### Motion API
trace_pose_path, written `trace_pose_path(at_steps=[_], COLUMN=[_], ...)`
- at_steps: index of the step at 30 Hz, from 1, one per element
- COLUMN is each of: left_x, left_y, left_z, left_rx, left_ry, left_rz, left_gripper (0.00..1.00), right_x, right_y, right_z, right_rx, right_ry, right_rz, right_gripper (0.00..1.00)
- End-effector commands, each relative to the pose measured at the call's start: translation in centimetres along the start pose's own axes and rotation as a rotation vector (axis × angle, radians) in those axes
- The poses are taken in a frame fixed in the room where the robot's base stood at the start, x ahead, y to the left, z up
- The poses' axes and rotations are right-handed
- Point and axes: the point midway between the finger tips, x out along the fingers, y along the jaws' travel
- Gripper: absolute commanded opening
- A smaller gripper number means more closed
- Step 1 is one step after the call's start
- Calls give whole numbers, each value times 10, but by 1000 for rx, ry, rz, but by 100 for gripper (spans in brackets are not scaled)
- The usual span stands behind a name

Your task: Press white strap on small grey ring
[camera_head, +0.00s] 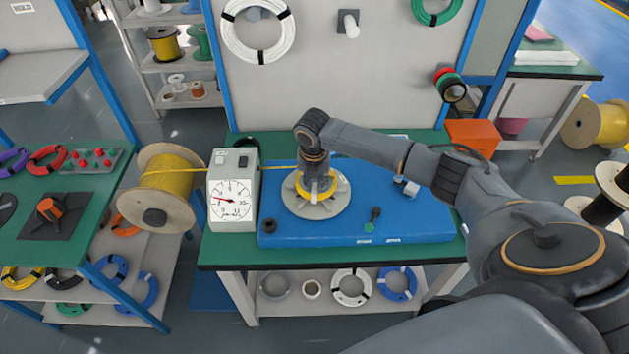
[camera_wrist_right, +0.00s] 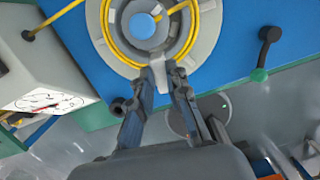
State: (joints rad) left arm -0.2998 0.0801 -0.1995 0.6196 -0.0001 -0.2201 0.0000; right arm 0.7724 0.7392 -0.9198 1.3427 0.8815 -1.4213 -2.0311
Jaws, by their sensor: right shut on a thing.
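The grey round reel (camera_head: 311,211) lies flat on the blue machine top, with yellow cable coiled around its middle. In the right wrist view the reel (camera_wrist_right: 100,40) shows at the top, with a blue hub (camera_wrist_right: 143,25) inside the yellow coil. My right gripper (camera_head: 318,192) points down over the coil. In the wrist view its fingertips (camera_wrist_right: 160,72) are close together at the coil's near edge, shut on a small whitish piece, which appears to be the white strap (camera_wrist_right: 158,76). I cannot clearly tell the small grey ring from the reel's grey parts. My left gripper is not in view.
A meter box with a dial (camera_head: 232,200) stands left of the reel, and a yellow cable spool (camera_head: 170,178) beyond it. The cable runs taut across to the reel.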

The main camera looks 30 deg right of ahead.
Motion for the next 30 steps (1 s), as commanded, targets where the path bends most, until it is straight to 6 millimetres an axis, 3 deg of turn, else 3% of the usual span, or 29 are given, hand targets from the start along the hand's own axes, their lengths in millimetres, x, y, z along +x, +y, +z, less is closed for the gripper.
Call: trace_pose_path(at_steps=[7,30], left_x=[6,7], left_y=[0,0], left_z=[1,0], left_rx=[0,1], left_ry=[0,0], left_rz=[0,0], left_gripper=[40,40], right_x=[10,16], right_y=[0,0], right_z=[-2,-2], right_rx=[0,0], right_ry=[0,0], right_rz=[0,0], right_gripper=[0,0])
